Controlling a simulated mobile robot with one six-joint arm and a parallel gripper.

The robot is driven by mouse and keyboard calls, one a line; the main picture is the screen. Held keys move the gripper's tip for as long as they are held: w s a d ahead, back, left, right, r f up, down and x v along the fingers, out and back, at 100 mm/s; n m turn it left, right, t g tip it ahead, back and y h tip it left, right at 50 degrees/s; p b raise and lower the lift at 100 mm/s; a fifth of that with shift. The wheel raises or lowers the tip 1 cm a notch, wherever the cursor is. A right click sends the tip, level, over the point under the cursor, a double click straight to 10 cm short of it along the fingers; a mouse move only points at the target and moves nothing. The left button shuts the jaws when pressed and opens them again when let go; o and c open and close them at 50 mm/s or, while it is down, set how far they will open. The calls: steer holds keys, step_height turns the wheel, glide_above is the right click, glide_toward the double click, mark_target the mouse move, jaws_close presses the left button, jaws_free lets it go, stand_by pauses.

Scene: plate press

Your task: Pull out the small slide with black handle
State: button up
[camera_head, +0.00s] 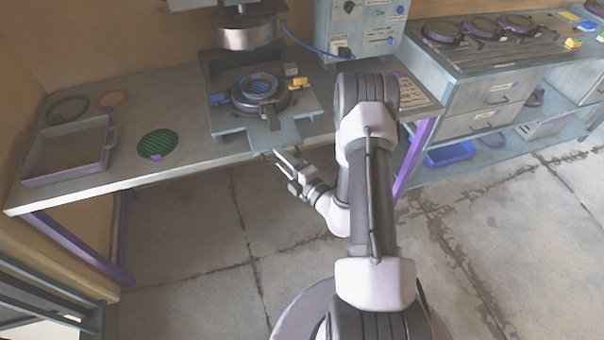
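The small slide (261,109) carries a round dark ring with a blue-striped disc (261,86) in it. It sits on the press base (228,122) on the workbench, below the round metal press head (246,33). Its black handle (271,119) points toward the front edge of the bench. My gripper (282,158) is just in front of the bench edge, below the handle in the picture and apart from it. Its fingers look spread with nothing between them.
A grey tray (68,175) stands at the bench's left end, near a green disc (158,144). A control box (362,25) with a blue cable stands behind right. Drawers (484,122) with several ringed discs on top are at right. The floor in front is clear.

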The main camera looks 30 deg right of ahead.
steer(key=s+d+p, duration=0.1)
steer(key=s+p, duration=0.1)
steer(key=s, duration=1.2)
steer(key=shift+s+d, duration=0.15)
steer(key=shift+d, duration=0.15)
